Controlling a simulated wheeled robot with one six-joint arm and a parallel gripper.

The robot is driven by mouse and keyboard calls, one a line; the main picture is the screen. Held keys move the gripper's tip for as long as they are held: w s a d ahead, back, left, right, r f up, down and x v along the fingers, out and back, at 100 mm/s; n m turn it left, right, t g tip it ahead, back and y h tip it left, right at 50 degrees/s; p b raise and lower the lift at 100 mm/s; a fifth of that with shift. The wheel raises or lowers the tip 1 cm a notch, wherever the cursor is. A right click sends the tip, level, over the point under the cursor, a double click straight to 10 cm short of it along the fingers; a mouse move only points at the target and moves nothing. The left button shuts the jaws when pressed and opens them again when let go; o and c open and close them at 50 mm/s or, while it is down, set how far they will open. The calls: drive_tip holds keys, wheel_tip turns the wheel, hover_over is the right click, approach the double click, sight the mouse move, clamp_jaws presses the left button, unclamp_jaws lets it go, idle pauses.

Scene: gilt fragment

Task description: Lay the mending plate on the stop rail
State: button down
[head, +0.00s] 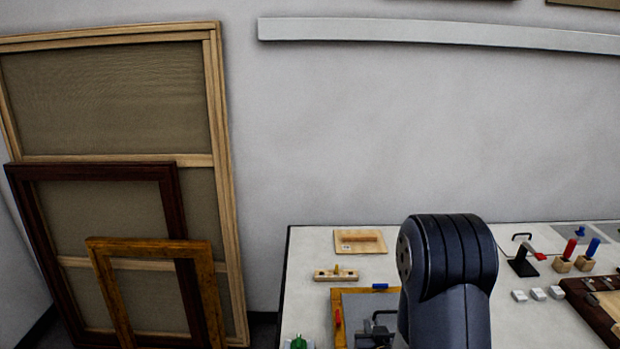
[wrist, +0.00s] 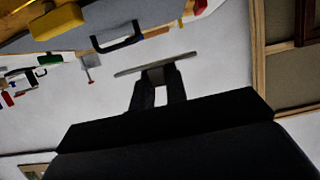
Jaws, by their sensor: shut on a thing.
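In the wrist view, my gripper (wrist: 158,76) is shut on a thin grey plate, the mending plate (wrist: 155,64). The plate shows nearly edge-on, sticks out past both fingers and is slightly tilted in the picture. It appears held clear of the surfaces around it. In the head view, my arm's dark link covers part of the table, and neither the gripper nor the plate can be made out. I cannot tell for sure which piece is the stop rail. A pale wooden bar with a peg (head: 337,275) and a wooden board with a raised strip (head: 360,242) lie on the table.
A wooden frame with a grey panel (head: 358,303) lies on the white table (head: 310,250). A black handle (wrist: 119,39) and a yellow block (wrist: 57,22) show in the wrist view. Red and blue tools (head: 571,250) stand at right. Large frames (head: 215,150) lean against the wall at left.

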drive_tip(key=shift+s+f+b, duration=0.25)
drive_tip(key=shift+f+b, duration=0.45)
drive_tip(key=shift+f, duration=0.2)
drive_tip(key=shift+w+f+b, duration=0.1)
drive_tip(key=shift+f+b, duration=0.5)
